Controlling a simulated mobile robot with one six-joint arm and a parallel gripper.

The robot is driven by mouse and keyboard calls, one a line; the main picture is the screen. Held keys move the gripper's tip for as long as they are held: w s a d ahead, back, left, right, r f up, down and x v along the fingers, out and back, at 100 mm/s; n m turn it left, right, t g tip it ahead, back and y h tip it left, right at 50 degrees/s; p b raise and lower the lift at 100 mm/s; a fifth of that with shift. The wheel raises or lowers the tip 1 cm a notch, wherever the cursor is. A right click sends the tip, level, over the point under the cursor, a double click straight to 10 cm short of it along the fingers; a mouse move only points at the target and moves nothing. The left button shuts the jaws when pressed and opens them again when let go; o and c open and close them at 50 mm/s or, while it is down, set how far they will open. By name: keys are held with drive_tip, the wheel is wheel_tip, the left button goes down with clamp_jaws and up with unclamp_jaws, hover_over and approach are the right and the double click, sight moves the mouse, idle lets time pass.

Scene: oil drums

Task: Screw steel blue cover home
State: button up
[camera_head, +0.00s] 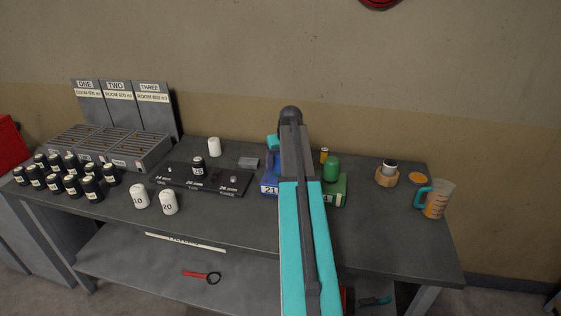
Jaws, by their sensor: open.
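A blue block labelled 21 (269,188) stands near the middle of the bench, partly behind my arm. More blue shows just above it, but my arm hides most of that, and I cannot tell a steel blue cover there. My teal and dark arm reaches up across the middle of the view. A small teal part shows left of its upper end, above the blue block. My gripper's fingertips are hidden behind the arm.
A green drum (331,168) stands on a green block (341,190) right of my arm. Several black bottles, white bottles (139,196) and a grey rack (110,148) occupy the left.

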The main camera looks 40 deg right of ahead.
drive_tip(key=shift+r, duration=0.1)
drive_tip(key=b+v, duration=0.4)
drive_tip(key=v, duration=0.9)
drive_tip(key=shift+s+r, duration=0.2)
drive_tip(key=shift+r, duration=0.1)
idle(0.5)
